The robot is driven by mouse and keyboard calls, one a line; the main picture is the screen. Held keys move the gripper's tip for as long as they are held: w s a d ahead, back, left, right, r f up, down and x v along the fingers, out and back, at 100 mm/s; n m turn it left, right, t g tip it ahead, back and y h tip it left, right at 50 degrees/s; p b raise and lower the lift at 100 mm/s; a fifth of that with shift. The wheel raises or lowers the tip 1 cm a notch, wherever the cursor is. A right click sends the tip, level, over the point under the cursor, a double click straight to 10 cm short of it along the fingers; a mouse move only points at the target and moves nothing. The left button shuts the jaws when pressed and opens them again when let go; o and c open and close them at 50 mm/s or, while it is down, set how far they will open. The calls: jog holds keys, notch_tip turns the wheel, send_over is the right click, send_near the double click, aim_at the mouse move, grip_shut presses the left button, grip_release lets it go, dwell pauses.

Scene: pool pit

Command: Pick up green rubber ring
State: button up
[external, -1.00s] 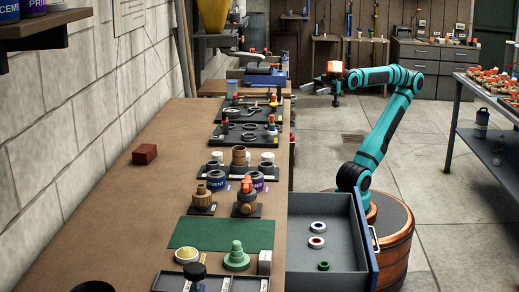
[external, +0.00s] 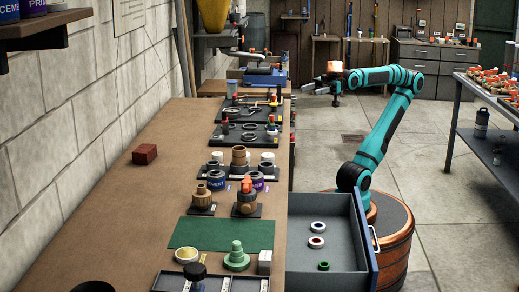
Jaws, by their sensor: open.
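The green rubber ring (external: 323,266) lies flat in the open grey drawer (external: 298,221), near the drawer's front in the picture. A red and white ring (external: 316,242) and a white ring (external: 318,226) lie behind it in the same drawer. My gripper (external: 311,87) is raised well above and far behind the drawer, at the end of the teal arm. It is open, and nothing shows between its fingers. It is apart from the ring.
The drawer's walls stand around the rings, with a handle (external: 376,238) at its right. The long workbench (external: 120,205) at left carries fittings, tins, a green mat (external: 222,233) and a red brick (external: 145,154). Another table (external: 478,90) stands at right. Floor between is clear.

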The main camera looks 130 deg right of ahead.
jog(key=w+a+f+n+g+y, duration=0.15)
jog(key=w+a+n+g, duration=0.35)
jog(key=w, duration=0.7)
jog(key=n+g+y, duration=0.3)
jog(key=n+g, duration=0.5)
jog(key=g, duration=0.2)
send_over(324, 265)
jog(key=d, duration=0.2)
jog(key=shift+h, duration=0.25)
notch_tip(324, 265, down, 32)
jog(key=shift+a+r, duration=0.15)
jog(key=shift+r, duration=0.1)
jog(key=shift+s+x, duration=0.15)
jog(key=shift+x, duration=1.15)
jog(key=shift+s+x, duration=0.15)
jog(key=shift+x, duration=1.2)
jog(key=c, duration=1.1)
